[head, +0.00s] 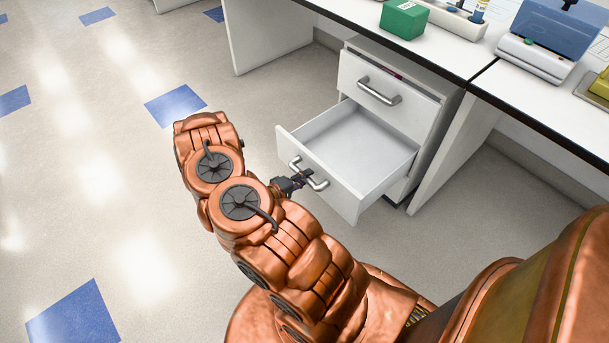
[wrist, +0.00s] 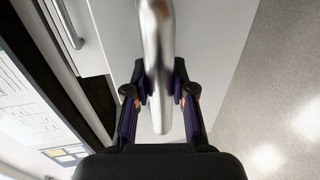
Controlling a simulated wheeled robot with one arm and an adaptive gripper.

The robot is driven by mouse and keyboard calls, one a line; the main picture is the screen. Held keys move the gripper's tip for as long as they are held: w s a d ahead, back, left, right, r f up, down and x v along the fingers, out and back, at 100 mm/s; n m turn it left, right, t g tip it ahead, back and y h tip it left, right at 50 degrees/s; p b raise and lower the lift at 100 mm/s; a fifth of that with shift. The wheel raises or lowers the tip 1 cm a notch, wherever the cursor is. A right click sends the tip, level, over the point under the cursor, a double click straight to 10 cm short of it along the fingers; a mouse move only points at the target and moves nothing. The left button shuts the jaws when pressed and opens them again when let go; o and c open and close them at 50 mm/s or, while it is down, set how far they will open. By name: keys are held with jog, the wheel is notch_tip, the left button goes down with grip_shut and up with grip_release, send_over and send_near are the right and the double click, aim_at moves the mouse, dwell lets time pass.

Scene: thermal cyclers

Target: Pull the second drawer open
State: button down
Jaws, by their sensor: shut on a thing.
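The second drawer (head: 361,143) is the lower one of a white cabinet under the bench. It stands pulled well out and looks empty inside. Its silver bar handle (head: 318,185) is on the front panel. My gripper (head: 292,183) is at that handle in the head view, its fingers partly hidden by my arm. In the wrist view my gripper (wrist: 160,90) has a dark finger on each side of the handle (wrist: 157,45), closed on it. The top drawer (head: 388,90) is slightly open, with its own silver handle (head: 380,92).
A white bench top (head: 450,50) with a dark edge runs above the cabinet. On it stand a green box (head: 404,19), a white rack (head: 455,18) and a blue-lidded machine (head: 545,45). Clear grey floor (head: 110,150) with blue tiles lies to the left.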

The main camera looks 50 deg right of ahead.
jog(key=shift+w, duration=0.1)
jog(key=c, duration=0.9)
grip_release()
jog(key=shift+c, duration=0.2)
jog(key=v, duration=1.2)
